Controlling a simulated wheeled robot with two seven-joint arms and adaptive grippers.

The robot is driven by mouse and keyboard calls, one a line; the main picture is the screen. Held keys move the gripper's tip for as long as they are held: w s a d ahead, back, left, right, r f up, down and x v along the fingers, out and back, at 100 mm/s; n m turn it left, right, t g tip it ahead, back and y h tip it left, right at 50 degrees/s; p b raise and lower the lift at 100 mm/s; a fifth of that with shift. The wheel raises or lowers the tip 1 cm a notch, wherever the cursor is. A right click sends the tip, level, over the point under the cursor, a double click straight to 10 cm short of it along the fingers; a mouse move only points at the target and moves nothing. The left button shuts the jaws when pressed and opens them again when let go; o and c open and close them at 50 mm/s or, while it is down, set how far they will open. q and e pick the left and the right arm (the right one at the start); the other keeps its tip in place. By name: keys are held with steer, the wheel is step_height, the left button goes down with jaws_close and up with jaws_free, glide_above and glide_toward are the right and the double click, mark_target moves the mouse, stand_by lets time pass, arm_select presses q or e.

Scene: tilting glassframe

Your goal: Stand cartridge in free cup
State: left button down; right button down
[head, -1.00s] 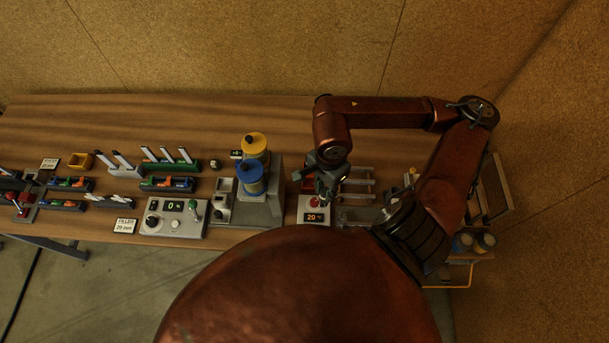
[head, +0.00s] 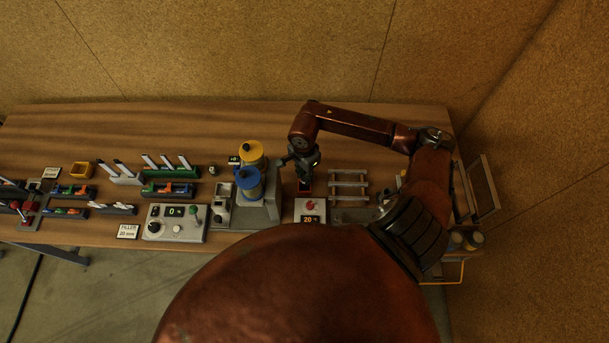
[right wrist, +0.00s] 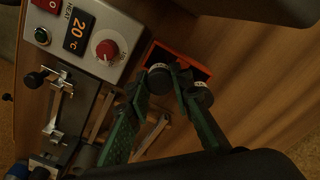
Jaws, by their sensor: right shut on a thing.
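My right gripper (head: 303,168) is over the small red-orange open box (head: 304,187) behind the heater unit. White sticks stand tilted in a green rack (head: 183,173) and a white block (head: 127,179). I cannot identify the cartridge or the free cup. My left gripper is out of view.
The heater unit (head: 310,211) reads 20 and has a red knob (right wrist: 107,49). A metal rack (head: 349,184) stands to its right. The filler with blue (head: 249,184) and yellow (head: 251,153) cylinders stands to the left. The wooden table behind is clear.

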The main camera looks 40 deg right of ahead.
steer(key=shift+f, duration=0.55)
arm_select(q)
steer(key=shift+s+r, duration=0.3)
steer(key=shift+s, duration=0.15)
arm_select(e)
steer(key=shift+f, duration=0.1)
steer(key=shift+f, duration=0.15)
steer(key=c, duration=1.7)
jaws_free()
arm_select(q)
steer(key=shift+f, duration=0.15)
